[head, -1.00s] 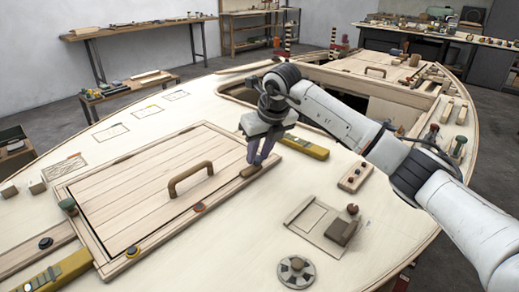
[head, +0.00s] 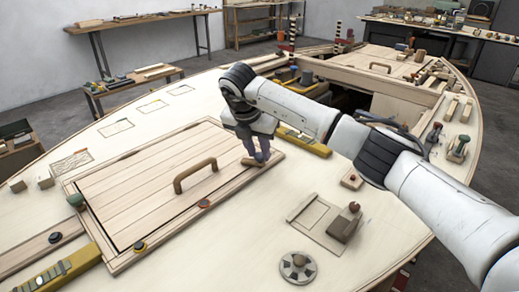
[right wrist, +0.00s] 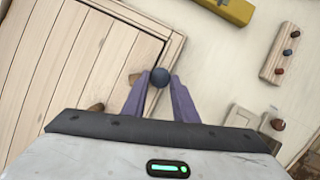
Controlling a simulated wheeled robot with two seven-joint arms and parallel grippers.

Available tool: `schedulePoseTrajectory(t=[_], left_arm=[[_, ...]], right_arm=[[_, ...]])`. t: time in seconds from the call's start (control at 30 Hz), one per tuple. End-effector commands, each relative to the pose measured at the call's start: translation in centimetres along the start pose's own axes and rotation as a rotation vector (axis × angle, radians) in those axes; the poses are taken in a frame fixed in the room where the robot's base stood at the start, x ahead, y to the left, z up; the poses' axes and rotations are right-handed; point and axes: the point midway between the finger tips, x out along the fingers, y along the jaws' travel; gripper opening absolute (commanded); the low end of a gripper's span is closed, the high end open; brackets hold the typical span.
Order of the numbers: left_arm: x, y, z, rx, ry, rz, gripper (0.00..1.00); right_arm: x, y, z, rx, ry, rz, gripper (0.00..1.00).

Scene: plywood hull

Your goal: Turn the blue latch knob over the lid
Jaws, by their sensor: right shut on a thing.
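The blue latch knob (right wrist: 159,77) is a dark blue ball between my right gripper's fingertips in the right wrist view. My right gripper (head: 256,161) is shut on it at the right corner of the plank lid (head: 145,195); the fingers hide the knob in the head view. The knob's wooden latch bar (head: 248,162) shows below the fingers, pointing left toward the lid. In the right wrist view the bar (right wrist: 135,78) reaches left from the knob across the frame at the lid's edge. The lid has a brown arched handle (head: 196,175) and lies flat. My left gripper is not in view.
Around the lid's frame are a green knob (head: 75,200), an orange-ringed knob (head: 204,204) and a yellow-ringed knob (head: 140,247). A yellow level (head: 305,142) lies just behind my gripper. A round disc (head: 298,267) and a block on a plate (head: 345,222) are at the front right.

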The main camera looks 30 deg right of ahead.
Motion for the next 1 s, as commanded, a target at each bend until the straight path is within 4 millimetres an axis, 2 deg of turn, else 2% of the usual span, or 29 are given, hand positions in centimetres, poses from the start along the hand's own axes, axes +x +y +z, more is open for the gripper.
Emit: schedulePoseTrajectory(t=[0.5,1.0], left_arm=[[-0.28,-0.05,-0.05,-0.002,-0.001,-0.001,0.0],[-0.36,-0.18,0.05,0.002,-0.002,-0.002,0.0]], right_arm=[[-0.16,0.58,0.3,0.387,-0.004,-0.157,0.04],[-0.07,0.7,0.37,0.508,-0.004,-0.205,0.03]])
